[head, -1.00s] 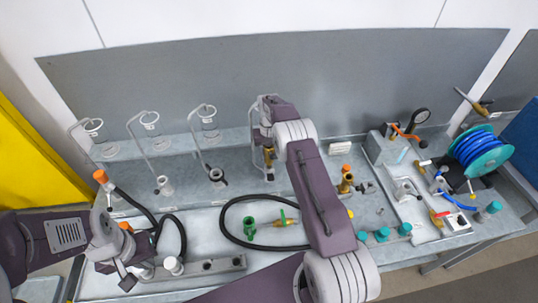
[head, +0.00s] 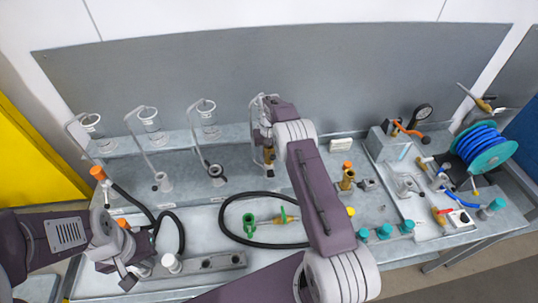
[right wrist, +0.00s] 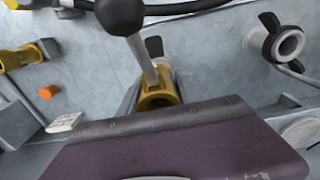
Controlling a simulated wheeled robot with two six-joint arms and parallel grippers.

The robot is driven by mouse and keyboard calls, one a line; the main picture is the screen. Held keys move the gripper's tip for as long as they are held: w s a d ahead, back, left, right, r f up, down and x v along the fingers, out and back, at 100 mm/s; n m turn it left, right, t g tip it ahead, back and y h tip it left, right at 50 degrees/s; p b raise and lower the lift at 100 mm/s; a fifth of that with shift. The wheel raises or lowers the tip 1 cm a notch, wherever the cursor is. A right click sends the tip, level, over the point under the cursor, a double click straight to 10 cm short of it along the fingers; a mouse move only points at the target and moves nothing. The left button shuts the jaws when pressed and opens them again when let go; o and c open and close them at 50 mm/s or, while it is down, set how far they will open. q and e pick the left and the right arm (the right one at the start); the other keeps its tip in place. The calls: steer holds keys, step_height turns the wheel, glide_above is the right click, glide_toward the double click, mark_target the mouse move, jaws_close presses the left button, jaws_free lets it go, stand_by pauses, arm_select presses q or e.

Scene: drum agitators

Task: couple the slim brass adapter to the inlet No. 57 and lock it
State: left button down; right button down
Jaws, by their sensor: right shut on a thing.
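A brass adapter (head: 269,155) is at the tip of my right gripper (head: 267,143), at the back ledge, right of the glass vessels. The gripper is shut on it, though its jaws are largely hidden. In the right wrist view the brass body (right wrist: 160,93) stands behind a metal lever with a black ball knob (right wrist: 121,14). Dark wings show beside the brass; I cannot tell whether it is seated or locked. A neighbouring pale inlet with dark wings (right wrist: 287,45) is empty. No inlet number is readable. My left gripper (head: 127,275) is low at the front left; its jaws are unclear.
A black hose (head: 228,225) loops on the bench around a green fitting (head: 249,222). A brass fitting with an orange cap (head: 347,178) stands to the right. Teal knobs (head: 384,231) line the front. A blue hose reel (head: 484,150) is at far right.

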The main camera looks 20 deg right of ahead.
steer(key=shift+f+b, duration=0.35)
steer(key=shift+f, duration=0.05)
stand_by(0.6)
steer(key=shift+s+f, duration=0.15)
stand_by(0.4)
steer(key=c, duration=0.8)
jaws_free()
steer(key=shift+o, duration=0.3)
step_height(320, 180, up, 17)
steer(key=p, duration=1.1)
steer(key=shift+p, duration=0.3)
